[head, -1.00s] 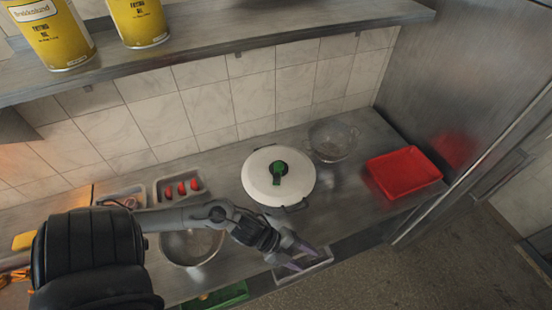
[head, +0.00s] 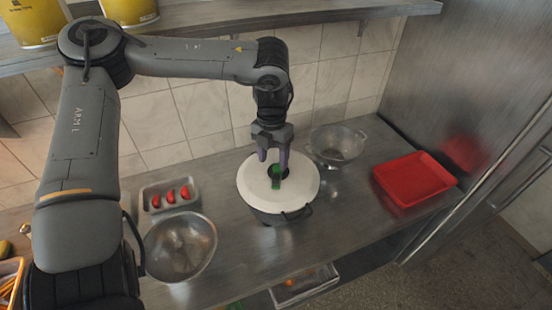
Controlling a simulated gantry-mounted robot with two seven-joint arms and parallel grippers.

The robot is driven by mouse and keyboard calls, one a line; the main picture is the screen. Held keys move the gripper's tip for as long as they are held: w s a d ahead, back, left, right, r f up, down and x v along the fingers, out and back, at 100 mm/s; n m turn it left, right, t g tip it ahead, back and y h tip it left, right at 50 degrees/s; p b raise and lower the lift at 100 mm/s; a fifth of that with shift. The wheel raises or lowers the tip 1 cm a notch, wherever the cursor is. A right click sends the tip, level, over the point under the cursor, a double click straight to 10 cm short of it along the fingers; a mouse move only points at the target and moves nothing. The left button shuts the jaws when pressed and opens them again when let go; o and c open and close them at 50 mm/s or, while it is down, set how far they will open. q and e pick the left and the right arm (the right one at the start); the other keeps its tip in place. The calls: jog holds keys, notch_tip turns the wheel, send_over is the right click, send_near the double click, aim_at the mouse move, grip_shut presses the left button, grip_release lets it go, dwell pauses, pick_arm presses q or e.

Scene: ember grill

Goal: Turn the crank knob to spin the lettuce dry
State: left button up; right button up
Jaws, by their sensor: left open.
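The salad spinner stands upright on the steel counter, with a round white lid (head: 302,190) over a dark pot body. No lettuce shows; the lid hides the inside. My left gripper (head: 273,158) is open and points down over the back part of the lid. My right gripper is not in view.
A steel colander (head: 337,145) stands right behind the spinner, and a red tray (head: 414,178) lies further right. A steel bowl (head: 180,247) and a small tray (head: 147,200) with red pieces are to the left. A shelf (head: 330,15) with yellow cans hangs above.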

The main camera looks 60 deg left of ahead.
aim_at(275, 176)
pick_arm(q)
jog(key=shift+w+a+r+y, duration=0.1)
jog(key=shift+w+r+y, duration=0.3)
jog(key=shift+r, duration=0.15)
jog(key=shift+f+p, duration=0.5)
jog(key=shift+f, duration=4.65)
grip_shut()
jog(key=shift+a, duration=0.1)
